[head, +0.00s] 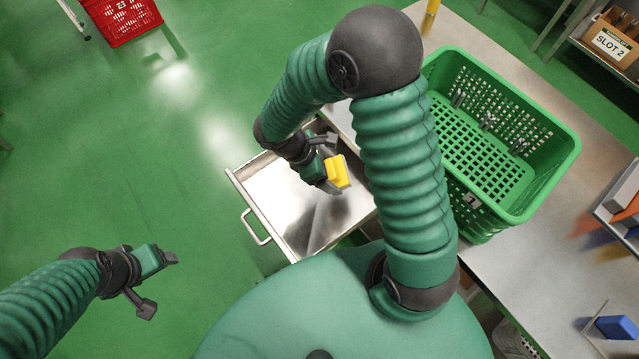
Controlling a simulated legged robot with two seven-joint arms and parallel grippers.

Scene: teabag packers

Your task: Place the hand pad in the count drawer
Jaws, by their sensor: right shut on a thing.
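The hand pad (338,171) is a small yellow block. My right gripper (330,164) is shut on it and holds it over the open drawer. The count drawer (283,199) is a shiny metal tray, pulled out from under the table, with a bar handle (254,228) on its left side. The part of the drawer that shows is empty; my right arm hides some of its far side. My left gripper (160,282) is open and empty above the green floor at the lower left, apart from the drawer.
A green basket (535,125) stands on the metal table (497,262) right of my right arm. A blue block (617,327) lies at the lower right. A red crate (125,20) is on the floor at the upper left. The floor left of the drawer is clear.

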